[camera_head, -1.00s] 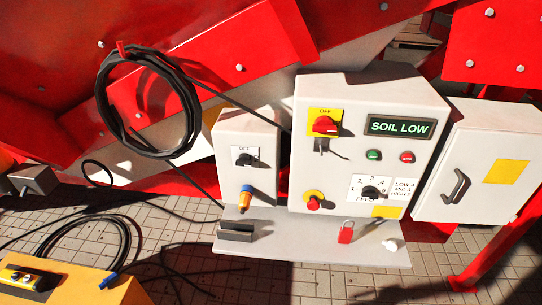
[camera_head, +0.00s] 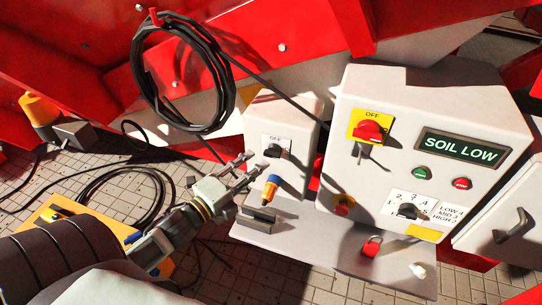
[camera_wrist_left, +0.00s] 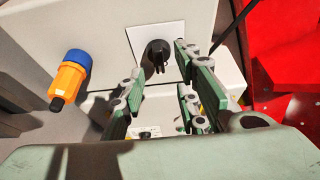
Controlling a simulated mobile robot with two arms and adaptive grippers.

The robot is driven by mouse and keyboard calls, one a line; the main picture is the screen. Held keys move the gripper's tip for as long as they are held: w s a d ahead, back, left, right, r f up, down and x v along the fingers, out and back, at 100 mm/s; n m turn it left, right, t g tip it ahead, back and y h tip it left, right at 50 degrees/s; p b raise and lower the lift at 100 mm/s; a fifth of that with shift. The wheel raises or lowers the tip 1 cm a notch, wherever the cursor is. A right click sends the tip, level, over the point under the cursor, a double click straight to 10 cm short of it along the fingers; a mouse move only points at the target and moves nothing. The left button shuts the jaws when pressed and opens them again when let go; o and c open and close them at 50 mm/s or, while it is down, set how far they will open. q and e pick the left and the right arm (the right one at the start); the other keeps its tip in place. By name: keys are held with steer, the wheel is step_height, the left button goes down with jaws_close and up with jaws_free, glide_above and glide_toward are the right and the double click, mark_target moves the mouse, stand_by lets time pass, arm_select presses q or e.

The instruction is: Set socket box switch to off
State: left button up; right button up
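The socket box (camera_head: 290,118) is a light grey box with a black rotary switch (camera_head: 273,151) on a white plate marked OFF at the top. A blue and orange plug (camera_head: 270,187) sits below the switch. My left gripper (camera_head: 256,163) is open, with its fingertips just left of the switch in the head view. In the left wrist view the black switch (camera_wrist_left: 158,57) shows ahead, between the spread green fingers (camera_wrist_left: 160,85). Nothing is between the fingers, and I cannot tell whether they touch the knob. My right gripper is not in view.
A control box (camera_head: 400,105) with a red-and-yellow switch (camera_head: 370,130) and a SOIL LOW display (camera_head: 457,146) stands to the right. A coiled black cable (camera_head: 185,125) hangs on the red machine. A red padlock (camera_head: 371,246) lies on the grey shelf (camera_head: 320,255).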

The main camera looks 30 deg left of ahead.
mark_target(270, 156)
arm_select(q)
steer(key=shift+w+d+p, duration=0.15)
steer(key=shift+w+d, duration=0.05)
steer(key=shift+w, duration=1.2)
steer(key=shift+w+d+p, duration=0.15)
steer(key=shift+w+d, duration=0.05)
steer(key=shift+w, duration=1.15)
